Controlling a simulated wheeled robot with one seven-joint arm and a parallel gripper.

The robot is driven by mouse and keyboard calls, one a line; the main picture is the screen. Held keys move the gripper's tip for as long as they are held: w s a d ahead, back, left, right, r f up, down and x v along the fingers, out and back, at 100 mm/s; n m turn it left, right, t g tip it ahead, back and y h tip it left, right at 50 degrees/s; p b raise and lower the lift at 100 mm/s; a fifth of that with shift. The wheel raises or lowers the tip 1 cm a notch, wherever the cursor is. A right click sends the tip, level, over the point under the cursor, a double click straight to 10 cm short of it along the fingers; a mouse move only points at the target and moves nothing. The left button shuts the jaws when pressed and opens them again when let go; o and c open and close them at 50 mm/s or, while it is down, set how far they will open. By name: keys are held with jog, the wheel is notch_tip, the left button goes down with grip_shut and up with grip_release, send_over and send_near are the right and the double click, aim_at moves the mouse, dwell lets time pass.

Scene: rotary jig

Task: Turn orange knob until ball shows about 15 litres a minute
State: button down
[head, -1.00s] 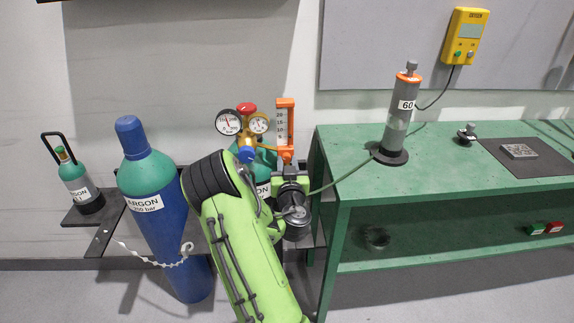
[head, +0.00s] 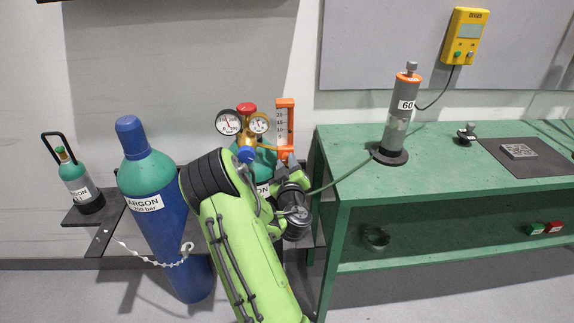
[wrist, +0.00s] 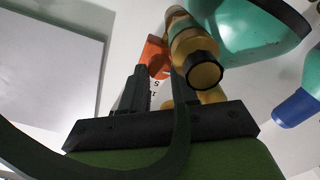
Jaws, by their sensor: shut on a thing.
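The flowmeter (head: 284,118) is an upright clear tube in an orange frame with a numbered scale. The ball is too small to make out, so I cannot read the flow. The orange knob (head: 285,153) is at the foot of the flowmeter, partly hidden by my gripper (head: 289,164). In the wrist view, an orange part (wrist: 154,52) shows between the two dark fingertips of my gripper (wrist: 156,72). The gripper is shut on the orange knob, though the contact itself is mostly hidden.
Two round gauges (head: 229,122) and a brass regulator sit just left of the flowmeter. A blue argon cylinder (head: 160,210) stands left of my arm. The green bench (head: 340,165) is close on the right, and a hose runs to a grey tube (head: 397,125).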

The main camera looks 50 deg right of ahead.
jog(key=shift+n, duration=0.4)
jog(key=c, duration=0.8)
grip_release()
jog(key=shift+c, duration=0.2)
